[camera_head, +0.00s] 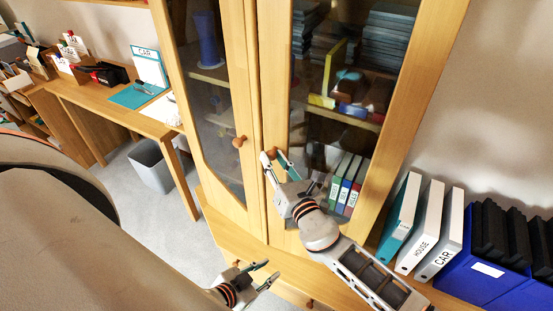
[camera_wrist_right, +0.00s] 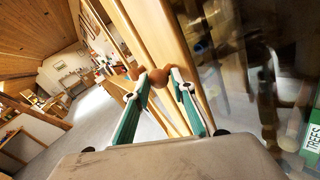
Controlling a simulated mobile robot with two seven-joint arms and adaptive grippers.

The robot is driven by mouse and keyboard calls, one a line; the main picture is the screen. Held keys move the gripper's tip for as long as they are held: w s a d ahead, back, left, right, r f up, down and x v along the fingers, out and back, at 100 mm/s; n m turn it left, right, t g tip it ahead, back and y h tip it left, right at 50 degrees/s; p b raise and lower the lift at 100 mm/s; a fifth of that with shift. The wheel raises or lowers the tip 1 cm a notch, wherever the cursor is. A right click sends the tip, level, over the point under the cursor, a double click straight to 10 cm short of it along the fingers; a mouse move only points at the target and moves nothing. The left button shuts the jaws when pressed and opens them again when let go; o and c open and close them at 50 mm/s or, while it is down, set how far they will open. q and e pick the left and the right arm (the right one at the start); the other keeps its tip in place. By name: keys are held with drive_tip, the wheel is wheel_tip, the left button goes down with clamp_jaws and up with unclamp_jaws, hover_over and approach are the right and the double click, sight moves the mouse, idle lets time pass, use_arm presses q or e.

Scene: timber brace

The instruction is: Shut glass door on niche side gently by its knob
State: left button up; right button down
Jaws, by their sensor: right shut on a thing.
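A tall wooden cabinet has two glass doors side by side. The right glass door (camera_head: 345,85) has its knob mostly hidden by my right gripper (camera_head: 273,159) in the head view. My left gripper (camera_head: 263,273) is open and empty, low in front of the cabinet.
Binders (camera_head: 346,184) and stacked items stand behind the right glass. White binders (camera_head: 442,232) and a blue box (camera_head: 495,278) stand right of the cabinet. A desk (camera_head: 110,105) and a grey bin (camera_head: 152,167) are at left. Grey floor (camera_head: 165,230) is clear before the cabinet.

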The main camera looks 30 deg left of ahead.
drive_tip(key=shift+s+a+r, duration=0.4)
drive_tip(key=shift+s+a, duration=0.1)
drive_tip(key=shift+a, duration=0.05)
drive_tip(key=c, duration=1.9)
unclamp_jaws()
drive_tip(key=shift+o, duration=0.7)
drive_tip(key=shift+w+a+f+g, duration=0.3)
drive_tip(key=shift+a, duration=0.25)
drive_tip(key=shift+s+d+r, duration=0.1)
drive_tip(key=v, duration=1.2)
drive_tip(key=shift+w+d+f, duration=0.35)
drive_tip(key=shift+d+f, duration=0.05)
